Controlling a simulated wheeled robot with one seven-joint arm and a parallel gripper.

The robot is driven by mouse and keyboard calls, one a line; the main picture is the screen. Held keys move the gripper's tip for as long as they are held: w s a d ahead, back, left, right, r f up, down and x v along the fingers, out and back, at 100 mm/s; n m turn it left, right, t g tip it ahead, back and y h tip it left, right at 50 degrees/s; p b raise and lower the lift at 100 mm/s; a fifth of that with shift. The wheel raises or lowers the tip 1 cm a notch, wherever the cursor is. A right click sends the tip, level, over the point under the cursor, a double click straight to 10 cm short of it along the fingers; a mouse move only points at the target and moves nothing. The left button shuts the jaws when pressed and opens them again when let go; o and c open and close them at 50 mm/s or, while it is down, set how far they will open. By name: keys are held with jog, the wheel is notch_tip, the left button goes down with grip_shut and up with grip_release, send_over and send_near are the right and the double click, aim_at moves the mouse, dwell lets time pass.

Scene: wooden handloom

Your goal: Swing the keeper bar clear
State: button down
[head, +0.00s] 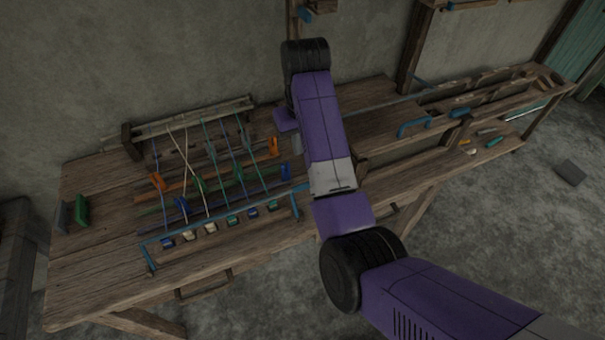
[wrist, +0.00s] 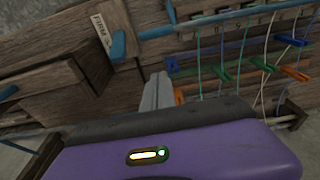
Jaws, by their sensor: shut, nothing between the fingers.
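A long thin blue bar, which looks like the keeper bar (head: 225,214), crosses the front of the threads on the loom bench, with a bent-down end at each side. Its right part also shows near the top of the wrist view (wrist: 196,20). My gripper (head: 297,144) is mostly hidden behind my arm in the head view, over the bench to the right of the threads. In the wrist view, my gripper (wrist: 157,88) has its grey fingers together and empty, apart from the bar. An orange clip shows just beside the fingertips.
Several coloured threads with clips (head: 205,180) stretch between the rails. A green block (head: 82,210) stands at the bench's left end. A blue handle (head: 414,127) is on the right side. A wooden block (wrist: 50,90) and a lettered plate (wrist: 104,24) lie left of my fingers.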

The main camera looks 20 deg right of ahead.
jog(key=f, duration=0.3)
jog(key=w+f, duration=0.1)
jog(key=f, duration=0.2)
jog(key=f+p, duration=0.1)
jog(key=f, duration=0.3)
jog(key=shift+w, duration=0.15)
jog(key=shift+s+r+p, duration=0.3)
jog(key=shift+s+p, duration=0.25)
jog(key=shift+s, duration=0.3)
jog(key=shift+s+r+p, duration=0.1)
jog(key=shift+s+p, duration=0.4)
jog(key=shift+s, duration=0.6)
